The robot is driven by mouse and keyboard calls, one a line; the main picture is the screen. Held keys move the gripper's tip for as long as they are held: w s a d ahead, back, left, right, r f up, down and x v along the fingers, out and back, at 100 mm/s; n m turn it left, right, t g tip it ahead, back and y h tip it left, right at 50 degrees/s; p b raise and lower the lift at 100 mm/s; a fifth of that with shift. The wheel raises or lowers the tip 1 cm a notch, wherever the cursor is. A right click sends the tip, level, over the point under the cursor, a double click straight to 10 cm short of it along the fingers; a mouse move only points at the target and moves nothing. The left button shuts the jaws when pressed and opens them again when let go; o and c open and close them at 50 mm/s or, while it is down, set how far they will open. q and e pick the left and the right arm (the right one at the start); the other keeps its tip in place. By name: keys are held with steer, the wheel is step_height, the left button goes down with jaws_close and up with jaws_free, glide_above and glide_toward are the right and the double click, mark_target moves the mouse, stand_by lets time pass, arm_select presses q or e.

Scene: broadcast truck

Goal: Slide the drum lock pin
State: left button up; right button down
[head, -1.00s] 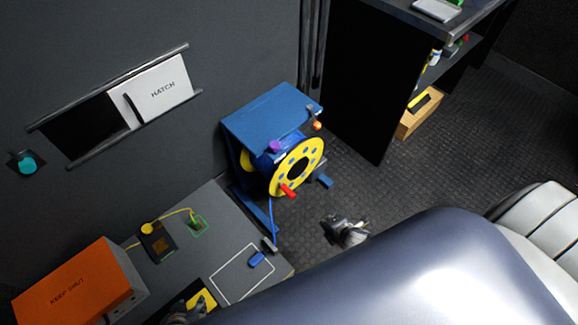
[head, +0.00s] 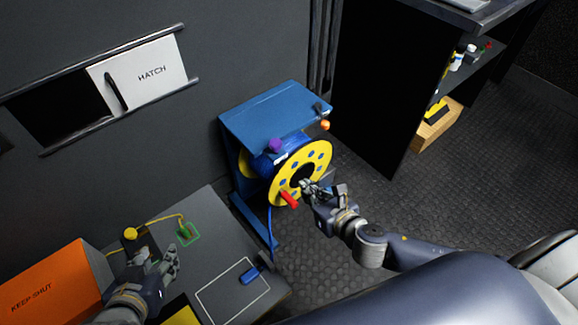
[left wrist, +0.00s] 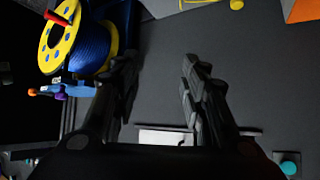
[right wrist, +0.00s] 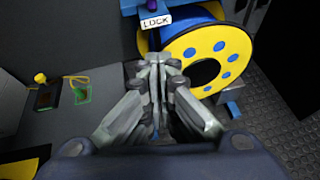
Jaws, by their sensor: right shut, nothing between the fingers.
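The cable drum (head: 322,158) has a yellow flange and blue cable, and it sits in a blue stand (head: 270,112). A red crank handle (head: 289,199) sticks out of the flange. A purple knob (head: 275,146) and an orange knob (head: 325,125) show at the stand's top; I cannot tell which belongs to the lock pin. A LOCK label (right wrist: 156,21) shows in the right wrist view. My right gripper (head: 306,187) is shut and empty, in front of the flange beside the red handle. My left gripper (head: 166,260) is open and empty, above the grey bench.
The grey bench (head: 215,255) carries an orange KEEP SHUT box (head: 50,287), a yellow plug with a cord (head: 130,234) and a blue block (head: 250,275). A white hatch panel (head: 145,75) is on the wall. A dark shelf unit stands right of the drum. Floor right of the drum is open.

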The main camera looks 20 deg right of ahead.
arm_select(q)
steer(key=shift+r, duration=0.4)
arm_select(e)
steer(key=shift+a+r+n, duration=0.15)
steer(key=shift+r+n, duration=0.15)
steer(key=b, duration=0.4)
glide_toward(280, 158)
steer(key=d+f+x, duration=0.1)
steer(key=x, duration=0.6)
arm_select(q)
steer(key=w+d+r+t+h, duration=0.1)
steer(key=w+d+r+t, duration=0.1)
steer(key=r, duration=0.5)
steer(key=w+d+r+t+h, duration=0.2)
steer(key=w+r+t, duration=0.2)
steer(key=r+t, duration=0.3)
steer(key=shift+w+r, duration=0.25)
steer(key=shift+r, duration=0.2)
arm_select(e)
steer(key=shift+a+r, duration=0.35)
steer(key=shift+a, duration=0.15)
